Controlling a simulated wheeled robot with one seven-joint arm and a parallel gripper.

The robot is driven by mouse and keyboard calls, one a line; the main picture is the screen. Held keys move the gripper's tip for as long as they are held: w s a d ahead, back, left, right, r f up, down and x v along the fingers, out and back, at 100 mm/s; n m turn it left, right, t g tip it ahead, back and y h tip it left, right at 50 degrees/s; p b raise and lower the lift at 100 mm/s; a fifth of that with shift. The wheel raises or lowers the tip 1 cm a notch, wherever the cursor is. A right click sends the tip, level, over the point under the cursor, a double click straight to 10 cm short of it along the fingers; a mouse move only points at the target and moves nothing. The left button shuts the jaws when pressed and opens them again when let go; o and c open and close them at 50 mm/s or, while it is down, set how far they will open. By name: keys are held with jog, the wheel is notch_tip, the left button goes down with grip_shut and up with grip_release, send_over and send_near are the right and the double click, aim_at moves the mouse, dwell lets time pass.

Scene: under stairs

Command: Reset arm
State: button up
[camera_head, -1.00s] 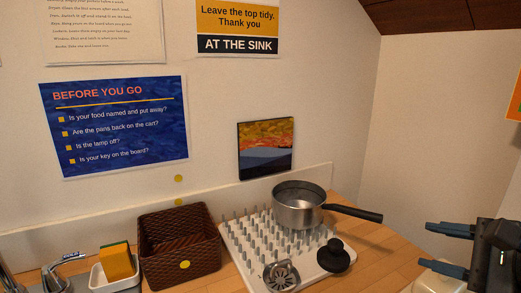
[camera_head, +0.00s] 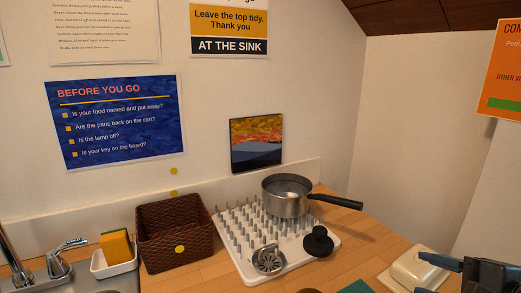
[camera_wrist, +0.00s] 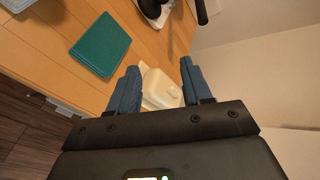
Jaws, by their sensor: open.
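My gripper (camera_head: 440,265) is at the lower right of the head view, partly cut off by the frame edge. In the wrist view my gripper (camera_wrist: 158,82) has its two blue fingers spread apart with nothing held between them. A cream lidded dish (camera_head: 412,270) is on the counter beside and beyond the fingers. The same cream dish (camera_wrist: 160,88) shows past the gap between the fingers in the wrist view. I cannot tell how far the fingers are above it.
A steel saucepan (camera_head: 289,202) sits on a white peg rack (camera_head: 248,270) beside a black-knobbed lid (camera_head: 317,242) and a strainer (camera_head: 268,260). A brown basket (camera_head: 178,222), a sponge (camera_head: 115,246) and a tap (camera_head: 62,258) are left. A green board (camera_wrist: 100,45) lies on the counter.

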jog(key=s+a+f+n+h, duration=0.3)
jog(key=s+f+n, duration=0.5)
jog(key=s+f, duration=0.45)
jog(key=s+a+r+n+t, duration=0.1)
jog(key=s+a+r+n, duration=0.1)
jog(key=s+n, duration=0.3)
jog(key=s+a+r+n+t, duration=0.1)
jog(key=s+n, duration=0.4)
jog(key=s, duration=0.9)
jog(key=shift+a+r+n+t, duration=0.35)
jog(key=shift+a+r, duration=0.4)
jog(key=shift+a, duration=0.25)
